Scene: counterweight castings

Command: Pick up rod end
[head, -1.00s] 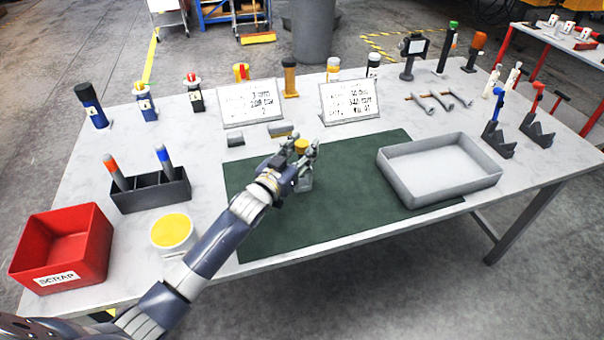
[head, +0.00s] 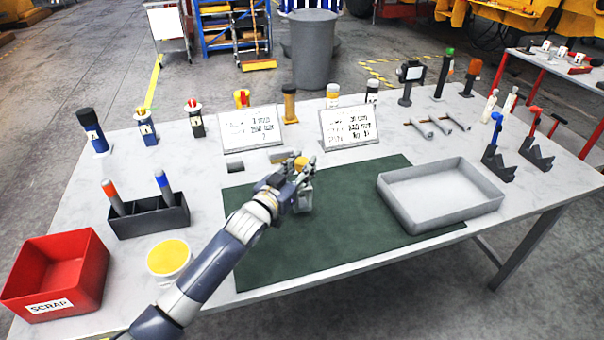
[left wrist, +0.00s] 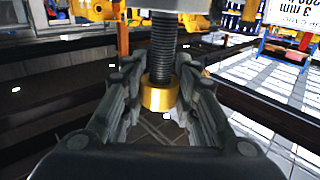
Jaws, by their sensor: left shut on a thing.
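The rod end (head: 303,202) is upright in my left gripper (head: 291,185), over the green mat (head: 340,230). In the head view its yellow top (head: 301,162) shows behind the fingers and its grey lower part shows below them. In the left wrist view, which is upside down, the dark threaded shank (left wrist: 162,55) and a gold collar (left wrist: 160,94) sit between the two fingers of the gripper (left wrist: 160,105). The fingers are shut on it and hide part of it. Any gap beneath it is hard to judge. My right gripper is out of view.
An empty grey tray (head: 386,204) lies on the mat's right side. Two sign plates (head: 347,126) stand behind the mat. A black holder (head: 150,222), a yellow-topped tub (head: 169,262) and a red scrap bin (head: 90,275) stand at left. The mat's front is clear.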

